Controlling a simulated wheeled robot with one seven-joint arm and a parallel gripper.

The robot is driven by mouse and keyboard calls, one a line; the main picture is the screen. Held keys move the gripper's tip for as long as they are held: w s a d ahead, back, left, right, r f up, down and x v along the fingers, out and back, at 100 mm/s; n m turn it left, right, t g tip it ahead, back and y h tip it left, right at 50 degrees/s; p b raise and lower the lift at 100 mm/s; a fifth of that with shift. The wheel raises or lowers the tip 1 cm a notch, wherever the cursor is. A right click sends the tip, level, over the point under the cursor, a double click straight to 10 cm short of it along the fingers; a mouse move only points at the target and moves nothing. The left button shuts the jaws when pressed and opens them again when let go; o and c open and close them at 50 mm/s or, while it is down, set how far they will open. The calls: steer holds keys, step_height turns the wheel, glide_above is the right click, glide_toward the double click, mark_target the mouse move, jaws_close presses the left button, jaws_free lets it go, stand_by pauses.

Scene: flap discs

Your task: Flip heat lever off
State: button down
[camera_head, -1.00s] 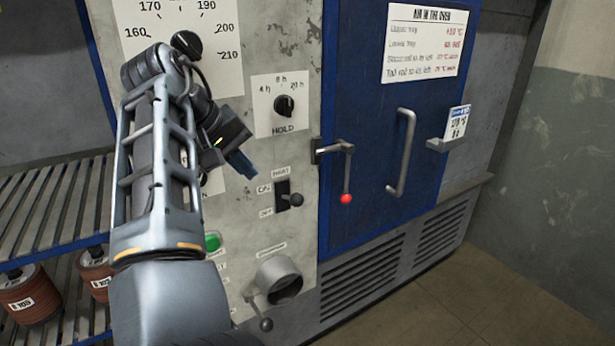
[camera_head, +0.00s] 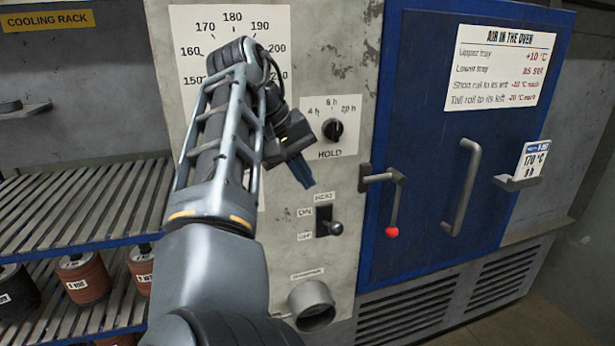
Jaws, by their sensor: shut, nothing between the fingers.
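The heat lever (camera_head: 335,228) is a small dark-knobbed toggle in a black slot on the grey panel, under a HEAT label (camera_head: 323,197). An ON label (camera_head: 305,212) and an OFF label (camera_head: 305,235) stand at its left. The knob sits low in the slot, near the OFF label's height. My gripper (camera_head: 302,178) is shut and empty, a little above and left of the lever and apart from it. The fingertips look bluish and point down.
The HOLD knob (camera_head: 332,129) is above right of my gripper. The blue oven door (camera_head: 430,140) has a red-tipped latch lever (camera_head: 392,232) and a long handle (camera_head: 462,187). A round pipe outlet (camera_head: 312,304) protrudes below the switch. A cooling rack (camera_head: 75,205) stands at left.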

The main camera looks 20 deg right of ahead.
mark_target(333, 224)
steer(key=p+x, duration=0.2)
steer(key=x, duration=0.9)
steer(key=shift+f, duration=0.25)
steer(key=shift+f, duration=0.1)
